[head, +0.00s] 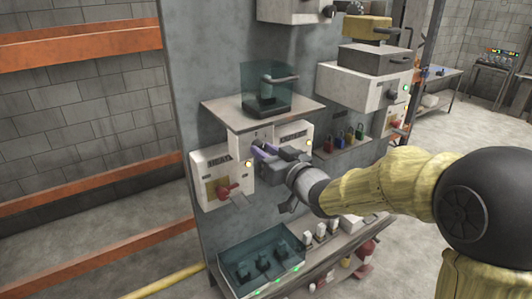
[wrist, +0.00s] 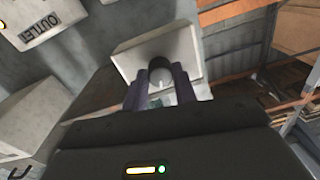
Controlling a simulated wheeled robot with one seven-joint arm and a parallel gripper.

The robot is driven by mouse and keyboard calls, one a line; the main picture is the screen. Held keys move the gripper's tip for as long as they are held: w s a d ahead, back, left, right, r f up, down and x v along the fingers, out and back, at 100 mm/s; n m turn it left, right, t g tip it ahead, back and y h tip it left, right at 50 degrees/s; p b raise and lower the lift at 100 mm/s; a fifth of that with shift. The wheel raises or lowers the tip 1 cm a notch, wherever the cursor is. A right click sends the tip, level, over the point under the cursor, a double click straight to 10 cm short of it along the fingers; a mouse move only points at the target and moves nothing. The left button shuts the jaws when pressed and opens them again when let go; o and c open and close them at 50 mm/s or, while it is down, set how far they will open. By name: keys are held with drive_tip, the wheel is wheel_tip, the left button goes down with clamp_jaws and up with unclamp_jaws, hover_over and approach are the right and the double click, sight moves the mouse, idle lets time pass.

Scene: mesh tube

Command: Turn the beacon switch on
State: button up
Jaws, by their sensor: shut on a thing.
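My gripper (head: 262,152) reaches a white box (head: 240,172) on the grey wall panel in the head view. In the wrist view my gripper's two purple-grey fingers (wrist: 158,92) are shut on a dark rounded knob (wrist: 160,68) in front of a pale box (wrist: 190,46). I cannot read a label on this box, so I cannot tell for sure whether the knob is the beacon switch. Its full shape and setting are hidden by the fingers and the gripper body.
A shelf with a clear-covered switch (head: 266,92) juts out just above my gripper. A red-handled box (head: 222,188) is at left, and several coloured padlocks (head: 340,138) are at right. A lower tray (head: 262,262) is below. An OUTLET label (wrist: 44,28) shows in the wrist view.

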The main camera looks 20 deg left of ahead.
drive_tip(key=m, duration=0.3)
drive_tip(key=shift+m, duration=0.4)
drive_tip(key=m, duration=0.4)
drive_tip(key=shift+p, duration=0.4)
drive_tip(key=shift+m, duration=0.3)
drive_tip(key=o, duration=1)
drive_tip(key=shift+c, duration=0.2)
drive_tip(key=shift+s+d, duration=0.1)
drive_tip(key=b+v, duration=0.4)
drive_tip(key=v, duration=1.3)
drive_tip(key=shift+s+f, duration=0.2)
drive_tip(key=shift+s, duration=0.05)
